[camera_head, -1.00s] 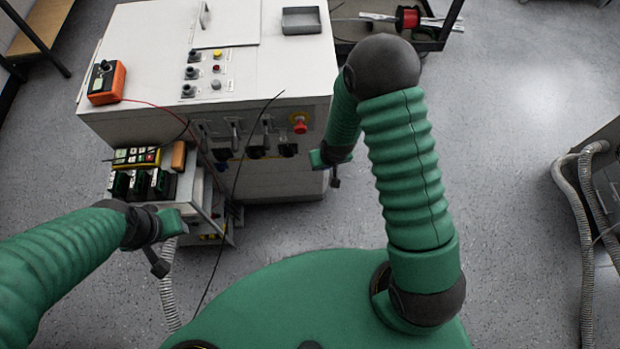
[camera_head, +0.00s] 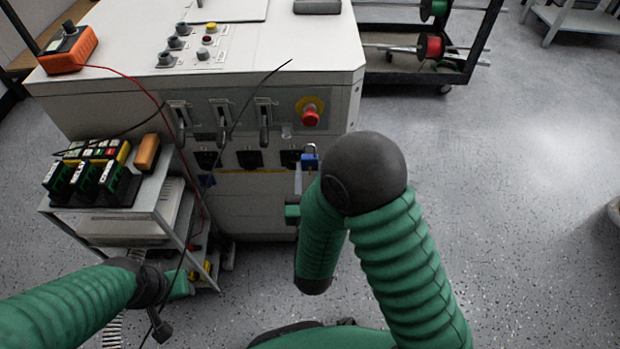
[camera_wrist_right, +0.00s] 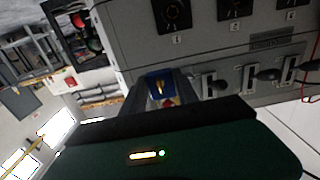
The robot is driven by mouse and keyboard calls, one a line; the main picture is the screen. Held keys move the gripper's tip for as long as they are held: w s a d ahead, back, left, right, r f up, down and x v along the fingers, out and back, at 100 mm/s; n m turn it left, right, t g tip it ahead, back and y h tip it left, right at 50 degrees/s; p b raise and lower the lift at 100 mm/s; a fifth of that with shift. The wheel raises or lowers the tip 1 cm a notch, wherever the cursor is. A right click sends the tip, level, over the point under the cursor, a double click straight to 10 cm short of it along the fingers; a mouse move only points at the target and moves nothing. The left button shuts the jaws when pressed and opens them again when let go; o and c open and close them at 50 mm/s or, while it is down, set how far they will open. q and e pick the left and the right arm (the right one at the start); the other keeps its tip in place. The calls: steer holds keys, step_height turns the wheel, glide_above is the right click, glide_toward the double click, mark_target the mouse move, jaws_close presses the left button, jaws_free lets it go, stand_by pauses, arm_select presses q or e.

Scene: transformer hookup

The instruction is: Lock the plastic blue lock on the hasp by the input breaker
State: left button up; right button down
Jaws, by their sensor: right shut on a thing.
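The blue lock (camera_head: 309,161) shows in front of the cabinet's lower right face, upright with its shackle on top. It also shows in the right wrist view (camera_wrist_right: 160,87), between the dark fingers of my right gripper (camera_wrist_right: 162,98), which is shut on it. The black breaker handle (camera_head: 264,122) is up and left of the lock, beside other lever handles. I cannot make out the hasp or whether the shackle touches anything. My left gripper (camera_head: 178,287) is low at the left, away from the cabinet; its jaw opening is unclear.
A red emergency stop button (camera_head: 310,116) sticks out just above the lock. Black sockets (camera_head: 250,159) line the panel. A small cart (camera_head: 165,205) stands at the left, with a thin black cable (camera_head: 232,130) hanging nearby.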

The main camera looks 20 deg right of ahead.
steer(key=shift+f, duration=0.1)
steer(key=w+a, duration=0.1)
steer(key=w, duration=0.5)
steer(key=shift+w+a, duration=0.25)
steer(key=shift+w, duration=0.05)
stand_by(0.8)
stand_by(0.6)
steer(key=shift+a, duration=0.2)
stand_by(0.5)
steer(key=shift+w+a, duration=0.1)
steer(key=shift+a, duration=0.3)
steer(key=shift+f+b, duration=0.6)
steer(key=shift+f, duration=0.35)
stand_by(0.7)
